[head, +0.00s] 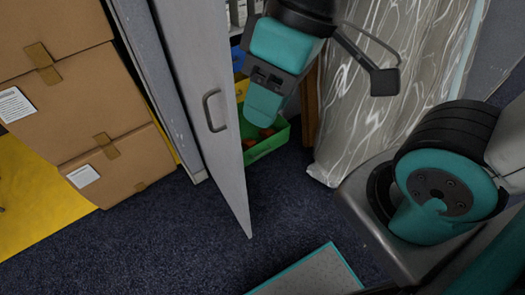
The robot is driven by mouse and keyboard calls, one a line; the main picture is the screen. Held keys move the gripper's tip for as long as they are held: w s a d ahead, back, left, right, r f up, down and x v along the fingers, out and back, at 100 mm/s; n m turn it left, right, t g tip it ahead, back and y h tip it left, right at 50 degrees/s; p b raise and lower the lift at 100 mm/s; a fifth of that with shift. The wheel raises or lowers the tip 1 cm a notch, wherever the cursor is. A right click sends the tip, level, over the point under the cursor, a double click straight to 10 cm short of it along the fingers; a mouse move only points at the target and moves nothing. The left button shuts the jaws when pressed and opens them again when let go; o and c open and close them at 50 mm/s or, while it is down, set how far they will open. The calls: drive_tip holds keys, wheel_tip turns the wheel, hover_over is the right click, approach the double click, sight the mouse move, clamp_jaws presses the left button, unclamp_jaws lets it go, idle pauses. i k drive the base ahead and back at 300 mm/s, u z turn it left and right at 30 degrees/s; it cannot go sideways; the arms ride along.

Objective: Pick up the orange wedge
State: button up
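My gripper (264,105) shows at the top centre, teal with dark parts, pointing down in front of a green bin (268,145). I see it nearly edge-on, so I cannot tell whether its fingers are open or shut. A small orange-red thing (267,132) shows inside the green bin, just below the gripper tip in the picture. It is partly hidden and too small to tell whether it is the orange wedge.
A grey door (205,90) with a handle stands open left of the bin. Cardboard boxes (85,110) are stacked at the left by a yellow floor patch (35,200). A marbled grey-white panel (365,110) stands right of the bin. Dark carpet (170,235) is clear in front.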

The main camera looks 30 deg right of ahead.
sight(265, 133)
drive_tip(key=z, duration=1.75)
drive_tip(key=i, duration=1.15)
drive_tip(key=u, duration=2.45)
